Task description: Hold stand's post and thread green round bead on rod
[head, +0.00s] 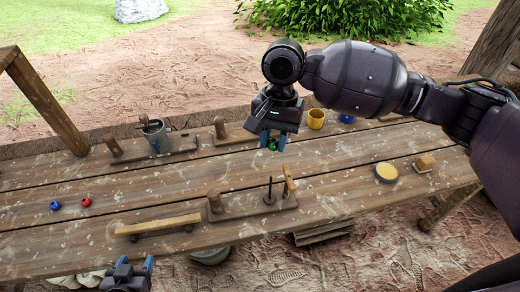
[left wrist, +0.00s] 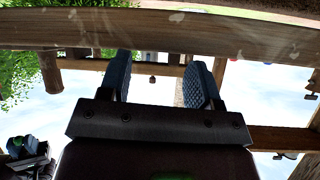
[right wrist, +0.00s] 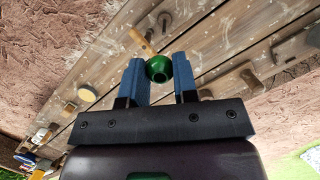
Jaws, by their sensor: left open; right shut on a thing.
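The green round bead (head: 273,145) is between the fingertips of my right gripper (head: 273,138), which is shut on it above the table. The bead also shows in the right wrist view (right wrist: 158,69). Below and in front of it, a wooden stand (head: 250,212) carries a thick post (head: 215,202) at its left end, a thin dark upright rod (head: 269,190) and a slanted wooden piece (head: 289,180) at its right. The bead is clear of the rod. My left gripper (head: 134,267) is open and empty at the table's front edge; its parted fingers fill the left wrist view (left wrist: 163,82).
A blue bead (head: 55,205) and red bead (head: 86,202) lie at left. A low wooden bar (head: 158,226) lies left of the stand.

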